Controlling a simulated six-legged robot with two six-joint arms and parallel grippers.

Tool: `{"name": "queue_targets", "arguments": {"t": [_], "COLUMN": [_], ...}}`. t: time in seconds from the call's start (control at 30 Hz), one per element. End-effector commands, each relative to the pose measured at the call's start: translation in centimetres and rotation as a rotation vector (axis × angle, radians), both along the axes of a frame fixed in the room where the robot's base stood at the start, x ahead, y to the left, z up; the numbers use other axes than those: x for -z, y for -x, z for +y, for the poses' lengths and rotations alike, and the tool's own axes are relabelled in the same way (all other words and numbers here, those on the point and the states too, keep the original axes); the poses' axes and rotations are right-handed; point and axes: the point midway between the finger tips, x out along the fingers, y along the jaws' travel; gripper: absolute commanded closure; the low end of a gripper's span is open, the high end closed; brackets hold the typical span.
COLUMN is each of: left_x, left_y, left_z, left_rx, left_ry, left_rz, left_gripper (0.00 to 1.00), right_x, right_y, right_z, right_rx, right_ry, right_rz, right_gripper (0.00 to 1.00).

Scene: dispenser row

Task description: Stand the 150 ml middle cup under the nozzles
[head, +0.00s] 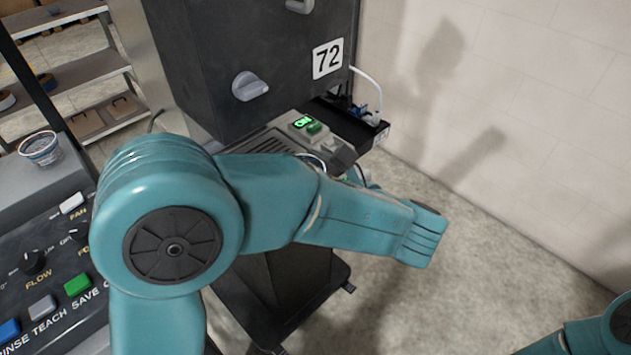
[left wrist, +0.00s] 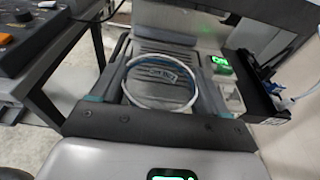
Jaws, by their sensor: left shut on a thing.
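A clear cup (left wrist: 160,106) with a white rim and bluish print shows from above in the left wrist view. My left gripper (left wrist: 161,80) is shut on it, one finger on each side. The cup appears over or in front of the dispenser's ribbed tray (left wrist: 165,48); whether its base touches the tray cannot be told. Its volume marks cannot be read. The tray (head: 262,146) partly shows there. The nozzles are not seen. My right gripper is out of view.
Another clear cup (head: 40,147) stands at the left by the control console (head: 50,260). A small unit with a green display (head: 304,123) sits beside the tray. A black side bin (head: 345,122) with a tube is to its right. Open floor lies further right.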

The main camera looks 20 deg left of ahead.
Motion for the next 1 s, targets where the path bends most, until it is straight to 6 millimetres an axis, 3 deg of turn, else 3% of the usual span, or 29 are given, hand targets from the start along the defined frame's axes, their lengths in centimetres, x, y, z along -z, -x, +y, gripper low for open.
{"name": "queue_targets", "arguments": {"t": [0.8,1.0], "left_x": [0.7,1.5], "left_y": [-4.2,-5.0], "left_z": [10.5,12.1], "left_rx": [-0.004,0.0], "left_ry": [0.0,-0.001], "left_rz": [-0.001,0.002], "left_gripper": [0.54,0.54], "right_x": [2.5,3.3], "right_y": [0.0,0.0], "right_z": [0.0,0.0], "right_rx": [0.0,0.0], "right_ry": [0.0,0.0], "right_rz": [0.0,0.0], "right_gripper": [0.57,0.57]}}
